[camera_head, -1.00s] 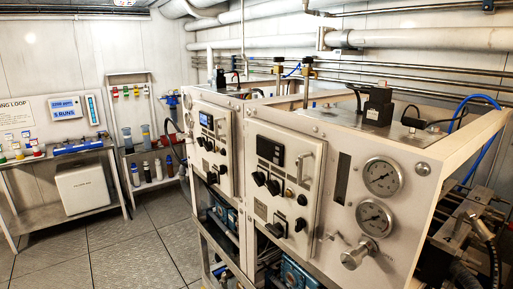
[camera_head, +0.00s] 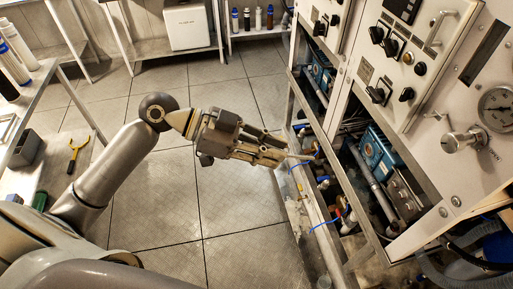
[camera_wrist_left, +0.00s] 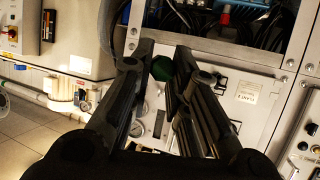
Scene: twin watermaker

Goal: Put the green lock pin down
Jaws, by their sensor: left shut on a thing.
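My left gripper (camera_head: 280,157) reaches in from the left in the head view, above the floor and beside the lower frame of the machine. In the left wrist view the green lock pin (camera_wrist_left: 161,68) shows as a dark green round end between the fingertips. The left gripper is shut on it. The rest of the pin is hidden by the fingers or too small to make out in the head view. My right gripper is not in view.
The machine frame (camera_head: 322,232) with blue pumps (camera_head: 375,150) and blue-tagged valves stands right of the gripper. A bench at left holds a grey box (camera_head: 27,148) and a yellow tool (camera_head: 77,155). The tiled floor (camera_head: 240,215) between is clear.

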